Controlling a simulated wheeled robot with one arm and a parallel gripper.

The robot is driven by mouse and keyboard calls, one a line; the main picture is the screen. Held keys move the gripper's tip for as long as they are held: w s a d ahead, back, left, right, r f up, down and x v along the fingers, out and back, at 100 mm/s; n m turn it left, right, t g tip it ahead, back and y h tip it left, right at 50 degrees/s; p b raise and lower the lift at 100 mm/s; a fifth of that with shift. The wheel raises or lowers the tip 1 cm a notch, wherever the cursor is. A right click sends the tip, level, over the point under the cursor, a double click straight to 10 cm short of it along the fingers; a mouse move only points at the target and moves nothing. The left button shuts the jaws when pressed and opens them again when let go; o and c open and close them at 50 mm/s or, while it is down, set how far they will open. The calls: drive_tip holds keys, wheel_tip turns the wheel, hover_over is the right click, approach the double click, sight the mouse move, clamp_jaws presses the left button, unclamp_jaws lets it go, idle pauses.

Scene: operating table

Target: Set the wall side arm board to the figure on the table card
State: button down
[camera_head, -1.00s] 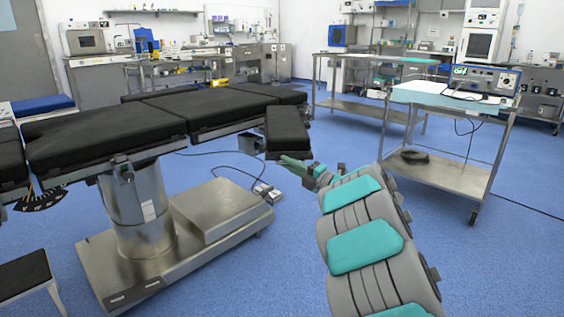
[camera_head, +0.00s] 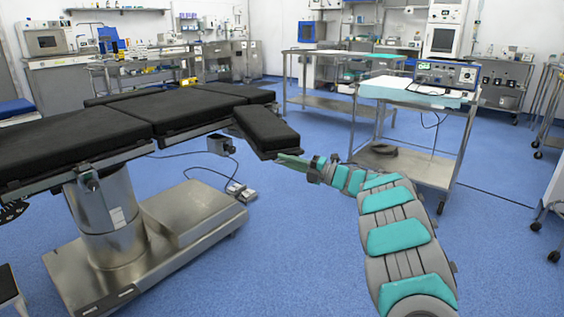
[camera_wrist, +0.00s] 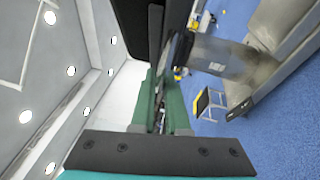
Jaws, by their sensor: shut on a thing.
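A black padded arm board (camera_head: 265,131) sticks out from the right end of the operating table (camera_head: 105,128), angled toward the lower right. My gripper (camera_head: 290,160) is at its outer end, with the green fingers shut on the board's edge. In the wrist view, the green fingers of my gripper (camera_wrist: 160,108) reach up beside the dark board (camera_wrist: 131,25); the exact contact is hard to see. A dark dial plate (camera_head: 12,211) shows partly at the left picture edge, below the tabletop. I cannot make out a table card or any figure.
The table's steel column (camera_head: 103,215) and wide base (camera_head: 190,215) stand on the blue floor. A foot pedal (camera_head: 240,191) with cables lies behind the base. A steel trolley (camera_head: 425,165) with a monitor device (camera_head: 447,74) stands to the right. Floor at lower right is free.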

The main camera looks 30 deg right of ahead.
drive_tip(key=shift+d, duration=0.15)
idle(0.3)
drive_tip(key=c, duration=0.9)
unclamp_jaws()
drive_tip(key=b+v, duration=0.1)
drive_tip(key=v, duration=0.6)
drive_tip(key=shift+s+d+f, duration=0.1)
drive_tip(key=shift+s+d, duration=0.1)
drive_tip(key=shift+s, duration=0.1)
